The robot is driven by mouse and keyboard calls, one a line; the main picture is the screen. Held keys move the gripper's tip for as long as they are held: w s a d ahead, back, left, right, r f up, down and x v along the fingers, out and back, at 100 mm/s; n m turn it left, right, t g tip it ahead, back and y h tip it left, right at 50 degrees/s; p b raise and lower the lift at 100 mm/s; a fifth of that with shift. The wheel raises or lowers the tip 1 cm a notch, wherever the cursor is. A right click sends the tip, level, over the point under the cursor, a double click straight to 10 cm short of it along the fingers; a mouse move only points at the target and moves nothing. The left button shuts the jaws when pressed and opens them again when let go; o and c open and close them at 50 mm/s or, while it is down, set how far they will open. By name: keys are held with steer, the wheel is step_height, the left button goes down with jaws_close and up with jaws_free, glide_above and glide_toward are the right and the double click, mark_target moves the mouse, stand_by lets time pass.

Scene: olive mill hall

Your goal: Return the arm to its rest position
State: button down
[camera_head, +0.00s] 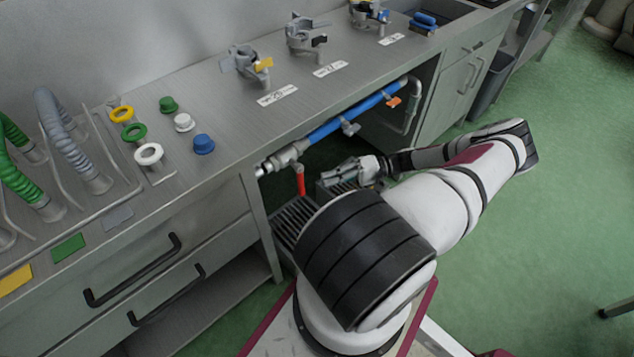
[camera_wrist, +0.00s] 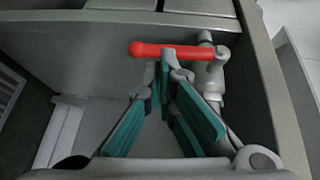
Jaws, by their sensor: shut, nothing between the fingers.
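My arm reaches from my base into the open bay under the steel bench. My gripper (camera_head: 345,174) is in that bay, right of a red valve handle (camera_head: 301,180) that hangs down below the pipe fitting. In the wrist view my gripper (camera_wrist: 167,72) has its teal-padded fingers brought together at the tips, with nothing between them. The red handle (camera_wrist: 160,50) lies across the picture just beyond the fingertips; I cannot tell whether they touch.
The bench edge and a blue pipe (camera_head: 355,115) run above my gripper. A dark floor grate (camera_head: 290,222) lies below. A drawer unit (camera_head: 150,275) stands left of the bay and a cabinet (camera_head: 455,95) right. Green floor (camera_head: 560,200) is clear to the right.

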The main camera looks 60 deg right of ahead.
steer(key=v, duration=0.6)
steer(key=shift+s+d, duration=0.3)
steer(key=shift+r, duration=0.1)
